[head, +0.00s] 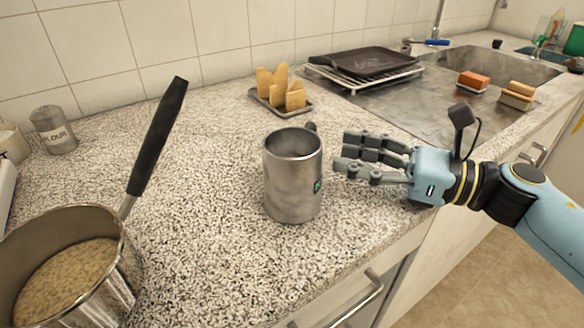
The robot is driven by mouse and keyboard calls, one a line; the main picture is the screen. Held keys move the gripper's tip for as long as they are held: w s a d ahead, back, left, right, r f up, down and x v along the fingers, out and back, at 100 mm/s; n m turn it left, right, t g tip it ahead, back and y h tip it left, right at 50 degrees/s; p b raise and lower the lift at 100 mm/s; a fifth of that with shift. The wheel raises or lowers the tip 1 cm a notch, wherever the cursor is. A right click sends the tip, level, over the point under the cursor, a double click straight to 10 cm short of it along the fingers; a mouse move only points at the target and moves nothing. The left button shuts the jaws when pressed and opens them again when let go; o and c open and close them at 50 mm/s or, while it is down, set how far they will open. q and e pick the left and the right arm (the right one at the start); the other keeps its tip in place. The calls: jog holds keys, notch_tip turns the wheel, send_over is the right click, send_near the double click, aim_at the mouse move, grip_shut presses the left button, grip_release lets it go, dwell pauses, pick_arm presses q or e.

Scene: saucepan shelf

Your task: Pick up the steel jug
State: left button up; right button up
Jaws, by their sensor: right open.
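The steel jug (291,188) stands upright on the speckled counter in the middle of the head view. Its open top shows, and a small dark handle part shows at its upper right. A green mark is on its right side. My right gripper (345,158) is just to the right of the jug with its fingers pointing left at it. The fingers are open and hold nothing; a small gap seems to lie between them and the jug. My left gripper is not in view.
A saucepan (118,245) with brown contents and a long black handle stands at the lower left. Toast slices in a rack (281,103) stand behind the jug. A dark pan (365,62) lies on a wire rack near the sink.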

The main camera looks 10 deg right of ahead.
jog(key=x, duration=0.4)
jog(key=shift+w+p, duration=0.1)
jog(key=shift+p, duration=0.3)
grip_shut()
